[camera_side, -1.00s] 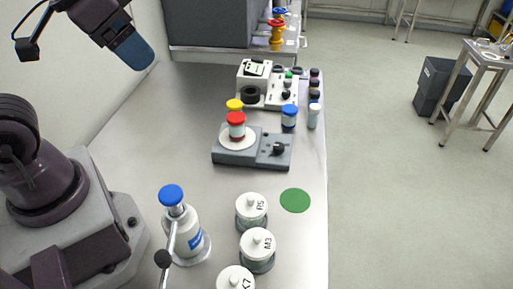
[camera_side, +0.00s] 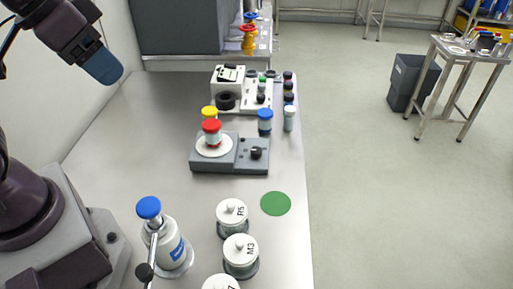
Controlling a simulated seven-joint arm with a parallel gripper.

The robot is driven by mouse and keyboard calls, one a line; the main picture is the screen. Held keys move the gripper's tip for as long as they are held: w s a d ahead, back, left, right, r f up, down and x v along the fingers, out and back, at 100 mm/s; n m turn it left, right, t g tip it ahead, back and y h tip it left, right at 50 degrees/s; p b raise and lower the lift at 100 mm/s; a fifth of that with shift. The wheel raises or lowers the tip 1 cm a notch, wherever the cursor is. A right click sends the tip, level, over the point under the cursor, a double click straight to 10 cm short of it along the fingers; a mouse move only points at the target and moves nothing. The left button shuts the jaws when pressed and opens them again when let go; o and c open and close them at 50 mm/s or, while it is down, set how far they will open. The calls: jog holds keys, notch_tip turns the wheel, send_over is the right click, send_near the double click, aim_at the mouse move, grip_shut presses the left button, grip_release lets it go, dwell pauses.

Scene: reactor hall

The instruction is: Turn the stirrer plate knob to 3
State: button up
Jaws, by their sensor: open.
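The grey stirrer plate (camera_side: 203,163) stands mid-bench, with a white round top at its left. Its black knob (camera_side: 257,153) is on the right part. I cannot read the knob's setting or any scale marks. A red-capped vial (camera_side: 212,133) stands on the white top. My gripper (camera_side: 108,74) is at the upper left, raised above the bench, to the left of the stirrer plate and apart from it. It is open, with nothing seen in it; its fingertips are hard to make out.
A yellow-capped vial (camera_side: 209,113) stands behind the red-capped one. Blue-capped (camera_side: 265,122) and white (camera_side: 289,119) vials stand behind the knob. A white instrument (camera_side: 228,85) is farther back. A blue-topped bottle (camera_side: 165,242), lidded jars (camera_side: 232,215) and a green disc (camera_side: 276,204) are in front.

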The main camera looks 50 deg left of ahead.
jog(key=w+f+g, duration=0.3)
jog(key=w, duration=0.1)
jog(key=n+g, duration=0.2)
jog(key=n, duration=1.6)
send_over(256, 150)
notch_tip(256, 150, down, 16)
notch_tip(256, 150, down, 12)
jog(key=shift+w+f, duration=0.1)
jog(key=shift+f, duration=0.1)
jog(key=c, duration=0.9)
